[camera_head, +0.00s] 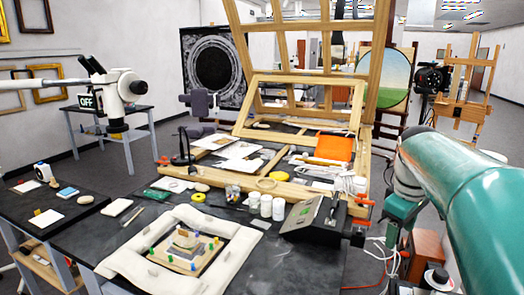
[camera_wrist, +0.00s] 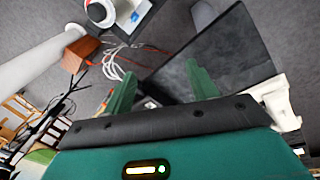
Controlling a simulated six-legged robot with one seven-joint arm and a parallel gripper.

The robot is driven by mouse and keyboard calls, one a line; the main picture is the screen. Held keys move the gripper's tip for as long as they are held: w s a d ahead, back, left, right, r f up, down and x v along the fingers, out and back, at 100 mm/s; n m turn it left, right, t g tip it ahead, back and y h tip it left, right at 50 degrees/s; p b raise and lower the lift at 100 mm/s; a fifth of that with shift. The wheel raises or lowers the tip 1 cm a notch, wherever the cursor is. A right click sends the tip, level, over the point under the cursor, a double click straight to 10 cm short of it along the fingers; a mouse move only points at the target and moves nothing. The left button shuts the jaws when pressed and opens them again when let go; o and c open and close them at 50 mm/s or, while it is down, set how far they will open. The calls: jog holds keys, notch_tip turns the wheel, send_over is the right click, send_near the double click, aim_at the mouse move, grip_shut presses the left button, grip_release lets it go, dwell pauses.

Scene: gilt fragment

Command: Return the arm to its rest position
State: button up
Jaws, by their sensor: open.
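My gripper (camera_wrist: 160,70) shows in the wrist view with its two green fingers spread apart and nothing between them. It points down past a dark tabletop edge toward the grey floor. In the head view my teal arm reaches in from the right edge, beside the right end of the worktable (camera_head: 340,262). The gripper's fingers cannot be made out there. The gilt fragment (camera_head: 184,246) lies on the worktable inside a white padded surround (camera_head: 125,262), with small coloured pieces on it, well left of my arm.
A wooden easel frame (camera_head: 300,80) stands behind the worktable. A black sloped box (camera_head: 312,220) and white jars (camera_head: 265,206) sit near its right end. A microscope (camera_head: 118,90) overhangs from the left. Loose cables (camera_wrist: 115,60) and a reddish-brown box (camera_wrist: 80,54) are below my gripper.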

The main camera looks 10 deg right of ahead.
jog(key=s+a+f+m+t, duration=0.2)
jog(key=s+a+f, duration=0.2)
jog(key=s+a, duration=0.3)
jog(key=s+a+f+m+t+y, duration=0.1)
jog(key=s+a+f+m+t, duration=0.1)
jog(key=s+a, duration=0.6)
jog(key=a+f+m, duration=0.1)
jog(key=a+f, duration=0.1)
jog(key=a, duration=0.3)
jog(key=shift+s+a, duration=0.25)
jog(key=c, duration=0.5)
jog(key=shift+s, duration=0.15)
